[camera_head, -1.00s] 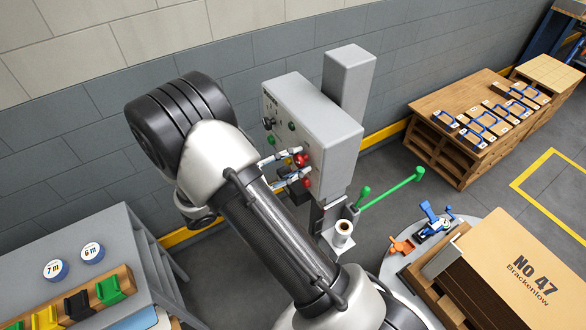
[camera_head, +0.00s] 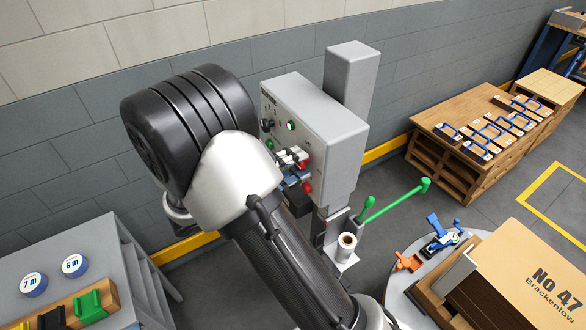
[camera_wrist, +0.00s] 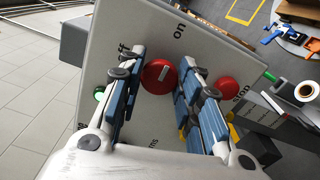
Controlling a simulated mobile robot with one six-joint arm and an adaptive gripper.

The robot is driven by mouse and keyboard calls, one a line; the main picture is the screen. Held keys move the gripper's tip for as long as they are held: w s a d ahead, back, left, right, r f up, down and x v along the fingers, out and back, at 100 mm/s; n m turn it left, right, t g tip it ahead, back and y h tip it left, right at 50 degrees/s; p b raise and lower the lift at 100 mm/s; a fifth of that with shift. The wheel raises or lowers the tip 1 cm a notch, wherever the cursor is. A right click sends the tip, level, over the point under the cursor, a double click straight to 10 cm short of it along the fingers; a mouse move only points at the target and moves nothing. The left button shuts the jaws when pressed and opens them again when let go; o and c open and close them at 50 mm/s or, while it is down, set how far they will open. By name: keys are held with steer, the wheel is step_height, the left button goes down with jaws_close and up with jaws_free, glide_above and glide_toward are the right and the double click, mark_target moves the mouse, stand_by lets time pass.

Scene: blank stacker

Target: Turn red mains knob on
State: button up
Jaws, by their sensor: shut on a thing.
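The red mains knob (camera_wrist: 158,76) is on the face of a grey control box (camera_head: 325,128), with a pale pointer mark tilted toward the "on" lettering. "Off" lettering shows to its upper left in the wrist view. My gripper (camera_wrist: 154,82) is shut on the red mains knob, a blue-padded finger on each side. In the head view, my gripper (camera_head: 294,166) is at the box face, with my arm in front; the knob (camera_head: 304,164) is partly covered by the fingers.
A red stop button (camera_wrist: 227,89) sits close beside the right finger, and a green button (camera_wrist: 99,93) is beyond the left finger. A grey bench (camera_head: 78,243) stands left.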

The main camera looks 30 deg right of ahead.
stand_by(0.4)
steer(key=o, duration=1.1)
steer(key=a, duration=1.2)
steer(key=shift+s, duration=0.2)
